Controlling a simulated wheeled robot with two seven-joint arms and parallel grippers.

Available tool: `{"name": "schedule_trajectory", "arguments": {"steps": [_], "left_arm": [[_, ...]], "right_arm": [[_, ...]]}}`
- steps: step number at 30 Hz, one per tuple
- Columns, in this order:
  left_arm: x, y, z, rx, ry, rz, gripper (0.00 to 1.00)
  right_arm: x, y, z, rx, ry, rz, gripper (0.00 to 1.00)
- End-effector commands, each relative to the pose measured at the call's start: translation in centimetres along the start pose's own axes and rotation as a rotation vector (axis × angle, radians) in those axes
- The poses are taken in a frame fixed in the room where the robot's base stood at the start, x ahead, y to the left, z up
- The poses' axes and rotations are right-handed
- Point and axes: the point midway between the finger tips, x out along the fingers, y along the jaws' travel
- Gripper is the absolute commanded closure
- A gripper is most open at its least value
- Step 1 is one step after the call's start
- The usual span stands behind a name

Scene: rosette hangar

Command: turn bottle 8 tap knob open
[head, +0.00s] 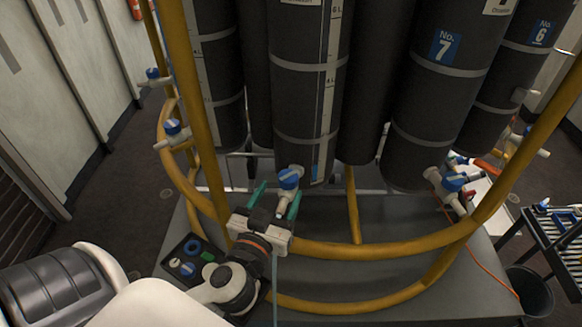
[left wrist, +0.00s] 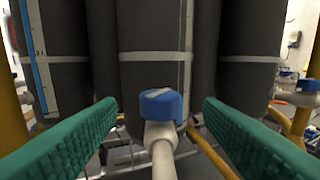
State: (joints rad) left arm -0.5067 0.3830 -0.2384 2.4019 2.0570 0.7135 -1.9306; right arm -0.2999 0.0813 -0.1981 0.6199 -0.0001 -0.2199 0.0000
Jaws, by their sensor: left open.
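The middle bottle (head: 308,100) is dark with grey bands; its number is not readable here. Its tap has a blue knob (head: 288,178) with a pale stripe on top, above a white spout (head: 283,203). My left gripper (head: 280,190) is open, its green fingers pointing at this tap. In the left wrist view, the blue knob (left wrist: 160,104) shows in the gap between the two fingers, with room on both sides; neither finger visibly touches it. My right gripper is not in view.
A bottle labelled No. 7 (head: 433,90) with its own blue-knobbed tap (head: 453,182) stands to the right. A yellow rail (head: 370,249) curves around the rack's front. A small dark tray (head: 187,262) with coloured parts lies left of my gripper.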

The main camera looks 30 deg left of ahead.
Motion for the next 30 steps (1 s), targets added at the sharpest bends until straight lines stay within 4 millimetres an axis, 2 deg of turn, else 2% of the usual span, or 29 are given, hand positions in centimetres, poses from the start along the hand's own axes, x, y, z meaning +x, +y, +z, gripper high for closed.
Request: {"name": "schedule_trajectory", "arguments": {"steps": [1,6,12,16,24,26,30], "left_arm": [[1.2,0.0,0.3,-0.001,-0.004,0.003,0.39],[4.6,0.0,0.2,-0.002,-0.003,0.002,0.39],[7.2,0.0,0.1,-0.001,-0.002,0.001,0.39],[8.0,0.0,0.0,-0.002,0.0,0.0,0.39],[8.1,0.0,0.0,-0.002,0.0,0.0,0.39],[8.1,0.0,0.0,-0.002,0.0,0.0,0.45],[8.1,0.0,0.0,-0.002,0.0,0.0,0.68]], "right_arm": [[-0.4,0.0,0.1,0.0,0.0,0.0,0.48],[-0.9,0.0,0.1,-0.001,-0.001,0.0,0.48],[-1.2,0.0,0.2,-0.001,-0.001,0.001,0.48],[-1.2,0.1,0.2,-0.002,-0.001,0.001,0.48],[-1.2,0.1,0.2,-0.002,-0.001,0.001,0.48],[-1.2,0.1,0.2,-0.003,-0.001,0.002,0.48],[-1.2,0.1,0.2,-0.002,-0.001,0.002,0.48]]}}
